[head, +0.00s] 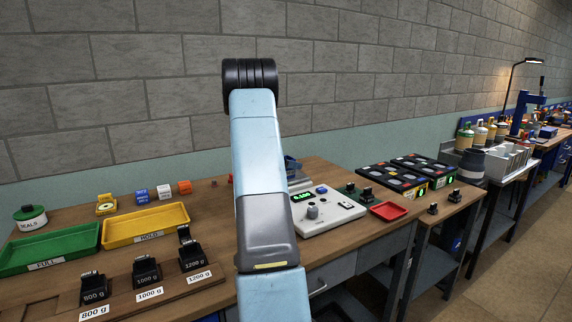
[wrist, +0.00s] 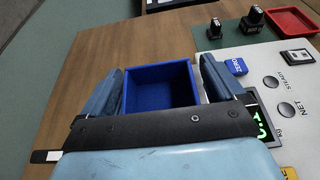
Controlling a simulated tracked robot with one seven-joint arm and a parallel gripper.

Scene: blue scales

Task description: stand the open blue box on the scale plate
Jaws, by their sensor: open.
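The open blue box (wrist: 160,88) shows in the wrist view, with its open top and inner walls towards the camera. My gripper (wrist: 161,80) is open, with one finger on each side of the box. I cannot tell whether either finger touches it. The near part of the box is hidden by my gripper. The scale (wrist: 265,75) is to the right of the gripper, and in the head view the scale (head: 330,214) stands right of my arm. Its plate cannot be made out clearly. Wooden table shows around the box, but its height above the table is unclear.
A red tray (head: 388,211) and small black weights (head: 366,194) lie right of the scale. Yellow (head: 145,222) and green (head: 48,249) trays and larger black weights (head: 146,271) stand left of my arm. Bare wood (wrist: 95,45) lies left of the box.

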